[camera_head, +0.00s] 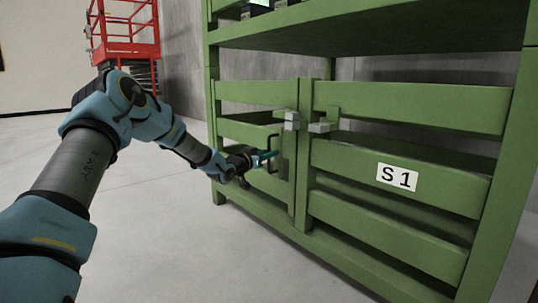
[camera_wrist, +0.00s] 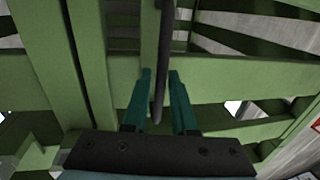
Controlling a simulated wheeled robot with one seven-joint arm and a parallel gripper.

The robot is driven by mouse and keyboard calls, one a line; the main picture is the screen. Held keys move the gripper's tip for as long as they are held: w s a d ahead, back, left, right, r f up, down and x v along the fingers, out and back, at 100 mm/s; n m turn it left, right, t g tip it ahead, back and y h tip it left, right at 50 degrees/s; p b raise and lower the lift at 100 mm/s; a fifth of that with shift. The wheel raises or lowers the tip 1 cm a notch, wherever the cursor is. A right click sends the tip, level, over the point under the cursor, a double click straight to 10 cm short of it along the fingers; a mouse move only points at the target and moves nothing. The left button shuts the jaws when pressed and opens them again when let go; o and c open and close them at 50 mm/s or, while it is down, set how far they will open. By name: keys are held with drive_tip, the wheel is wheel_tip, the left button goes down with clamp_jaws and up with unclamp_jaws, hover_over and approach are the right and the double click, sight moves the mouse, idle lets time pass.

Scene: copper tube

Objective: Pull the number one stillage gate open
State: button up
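The green stillage (camera_head: 222,170) stands upright with two slatted gates at its front. The right gate (camera_head: 400,165) carries a white "S1" label (camera_head: 397,177). The left gate (camera_head: 255,132) has a dark upright bar handle (camera_head: 283,140) near its right edge. Both gates look closed, meeting near the middle. My gripper (camera_head: 268,157) is at the handle. In the wrist view, its two teal fingers (camera_wrist: 160,95) stand apart with the dark handle (camera_wrist: 164,45) between them. A gap shows on each side of the bar, so the gripper is open.
A red lift platform (camera_head: 125,35) stands at the back left. Grey floor (camera_head: 170,240) is clear in front and left of the stillage.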

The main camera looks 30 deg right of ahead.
clamp_jaws()
idle(1.0)
